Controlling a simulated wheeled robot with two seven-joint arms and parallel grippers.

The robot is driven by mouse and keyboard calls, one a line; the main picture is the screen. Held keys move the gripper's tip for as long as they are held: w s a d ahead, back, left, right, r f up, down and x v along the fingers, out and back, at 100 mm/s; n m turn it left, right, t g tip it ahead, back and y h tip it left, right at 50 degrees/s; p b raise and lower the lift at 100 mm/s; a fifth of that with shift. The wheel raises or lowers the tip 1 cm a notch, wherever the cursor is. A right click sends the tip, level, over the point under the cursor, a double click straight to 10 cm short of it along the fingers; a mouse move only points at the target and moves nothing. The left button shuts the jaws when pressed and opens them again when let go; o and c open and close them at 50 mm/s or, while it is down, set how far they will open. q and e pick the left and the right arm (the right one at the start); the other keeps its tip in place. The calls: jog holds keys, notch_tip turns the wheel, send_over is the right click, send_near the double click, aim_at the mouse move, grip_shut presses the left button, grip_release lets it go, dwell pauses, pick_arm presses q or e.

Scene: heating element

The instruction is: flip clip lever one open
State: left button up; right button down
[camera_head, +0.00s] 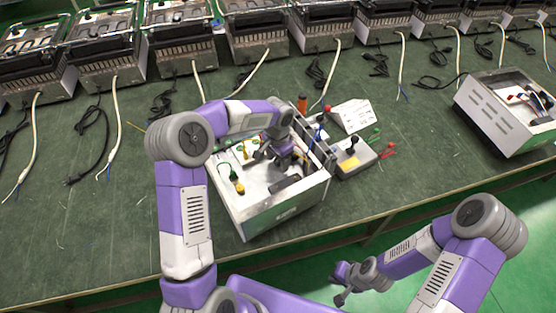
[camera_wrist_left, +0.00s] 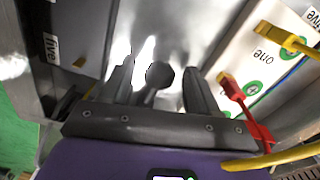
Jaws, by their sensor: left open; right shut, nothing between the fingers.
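The open metal box (camera_head: 285,212) stands near the table's front edge. My left gripper (camera_head: 283,158) reaches down into it. In the left wrist view my left gripper (camera_wrist_left: 158,92) is open, with a dark round shape (camera_wrist_left: 160,75) between its fingers; I cannot tell what that is. Right of the fingers is a white block (camera_wrist_left: 252,62) labelled "one", with a red lever (camera_wrist_left: 237,97) and a yellow lever (camera_wrist_left: 285,40) on it. The red lever is close to the right finger but appears apart from it. My right gripper (camera_head: 342,283) is shut and empty, below the table edge.
A grey control box (camera_head: 355,158) with a black knob, a white panel (camera_head: 353,116) and red clips (camera_head: 388,151) lie right of the metal box. Another metal box (camera_head: 505,112) stands far right. Several heater units and cables line the back. Free table lies left.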

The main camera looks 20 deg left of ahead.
pick_arm(q)
grip_shut()
dwell(0.3)
jog(key=r+g+y+p, duration=0.1)
jog(key=p, duration=0.3)
jog(key=w+d+r+g+y+p, duration=0.1)
jog(key=p, duration=0.3)
jog(key=shift+r+g+y, duration=0.2)
jog(key=shift+g+y, duration=0.2)
jog(key=shift+w+d+r+g+y+p, duration=0.2)
jog(key=shift+w+d+g+y+p, duration=0.1)
jog(key=shift+g+y+p, duration=0.25)
jog(key=shift+w+d+r+g+y, duration=0.1)
jog(key=shift+w+r+g+y, duration=0.1)
jog(key=shift+g+y, duration=0.25)
